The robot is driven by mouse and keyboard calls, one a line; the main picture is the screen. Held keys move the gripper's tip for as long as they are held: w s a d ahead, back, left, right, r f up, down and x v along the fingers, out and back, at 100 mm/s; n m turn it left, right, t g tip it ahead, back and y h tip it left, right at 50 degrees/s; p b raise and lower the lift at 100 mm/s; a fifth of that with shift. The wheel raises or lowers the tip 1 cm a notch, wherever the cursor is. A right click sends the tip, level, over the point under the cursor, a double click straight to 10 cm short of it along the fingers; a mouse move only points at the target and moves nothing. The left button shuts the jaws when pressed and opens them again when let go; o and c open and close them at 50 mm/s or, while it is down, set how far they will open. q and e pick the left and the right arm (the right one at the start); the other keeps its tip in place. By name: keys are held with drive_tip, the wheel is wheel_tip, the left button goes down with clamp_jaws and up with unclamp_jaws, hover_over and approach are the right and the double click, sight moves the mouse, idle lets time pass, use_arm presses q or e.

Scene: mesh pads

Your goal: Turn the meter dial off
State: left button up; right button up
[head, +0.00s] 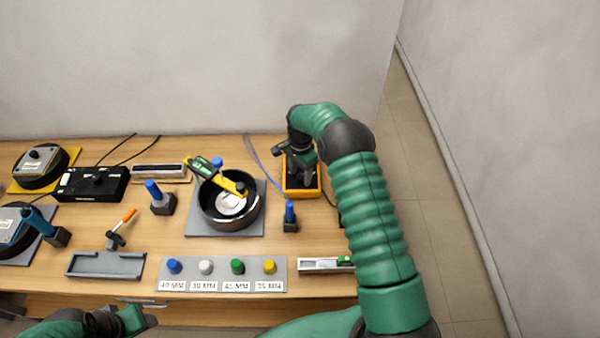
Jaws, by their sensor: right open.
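The meter (292,190) is a yellow-cased device with a dark face. It stands at the back right of the table. My right gripper (306,172) is open above the meter, with its dark fingers pointing down over the meter's face. The gripper and wrist cover most of the face, so the dial and its setting are hidden. I cannot tell whether the fingers touch the dial. Parts of my left arm show at the bottom left edge, but its gripper is not visible.
A black round pan (212,218) with a yellow-green tool across it is left of the meter. A blue-handled piece (290,214) stands in front of the meter. A grey strip with coloured knobs (220,265) lies at the front. The table's right edge is behind my right arm.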

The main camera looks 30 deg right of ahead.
drive_tip(key=shift+d+f, duration=0.35)
drive_tip(key=shift+f, duration=0.25)
drive_tip(key=shift+a+r, duration=0.1)
drive_tip(key=shift+a, duration=0.2)
drive_tip(key=c, duration=0.7)
clamp_jaws()
use_arm(q)
drive_tip(key=shift+s+d+r, duration=0.1)
drive_tip(key=shift+d, duration=0.05)
use_arm(e)
drive_tip(key=shift+d, duration=0.1)
